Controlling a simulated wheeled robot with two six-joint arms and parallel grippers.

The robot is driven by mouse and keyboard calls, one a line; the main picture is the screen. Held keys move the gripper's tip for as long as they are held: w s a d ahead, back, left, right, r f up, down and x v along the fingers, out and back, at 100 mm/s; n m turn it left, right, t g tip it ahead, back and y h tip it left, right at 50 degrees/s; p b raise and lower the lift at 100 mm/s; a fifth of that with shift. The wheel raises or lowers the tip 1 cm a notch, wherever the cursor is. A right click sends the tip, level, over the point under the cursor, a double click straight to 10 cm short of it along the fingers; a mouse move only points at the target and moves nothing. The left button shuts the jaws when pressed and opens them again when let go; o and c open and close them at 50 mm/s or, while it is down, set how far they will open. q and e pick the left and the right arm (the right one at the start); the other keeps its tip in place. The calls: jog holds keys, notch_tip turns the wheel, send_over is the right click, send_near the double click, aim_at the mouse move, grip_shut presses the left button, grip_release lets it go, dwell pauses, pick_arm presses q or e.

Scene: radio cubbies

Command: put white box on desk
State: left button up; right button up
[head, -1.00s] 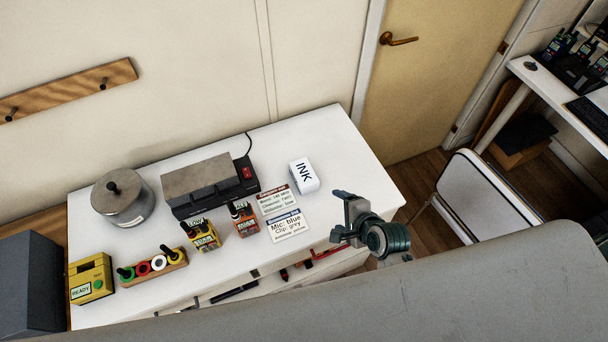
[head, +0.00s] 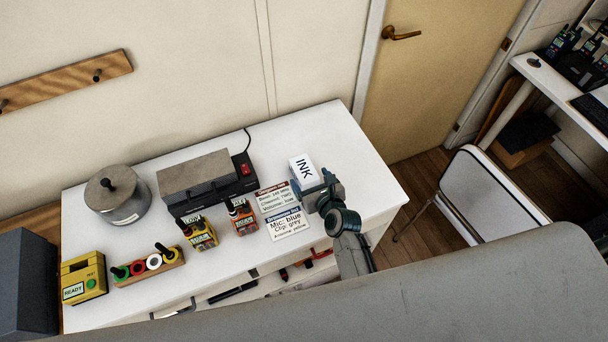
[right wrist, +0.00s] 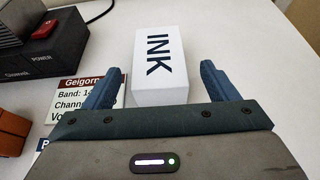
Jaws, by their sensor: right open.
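The white box (head: 304,169) marked INK lies on the white desk (head: 345,140), right of the black device. My right gripper (head: 325,184) is open just in front of the box in the head view. In the right wrist view the box (right wrist: 160,70) sits ahead, with its near end between the two blue fingers of my right gripper (right wrist: 162,85). A gap shows on each side, so the fingers do not grip it. My left gripper is not in view.
Two printed cards (head: 288,224) lie left of my right gripper. The black device (head: 210,185), two small radios (head: 242,215), a metal pot (head: 118,195) and a yellow READY box (head: 84,278) stand further left. The desk right of the box is clear. A chair (head: 480,195) stands to the right.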

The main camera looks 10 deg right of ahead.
aim_at(308, 176)
jog(key=b+x, duration=0.4)
jog(key=shift+w+f, duration=0.15)
jog(key=shift+w+a+f, duration=0.1)
jog(key=shift+w+a, duration=0.05)
jog(key=shift+w, duration=0.35)
jog(key=shift+c, duration=0.2)
jog(key=c, duration=1.1)
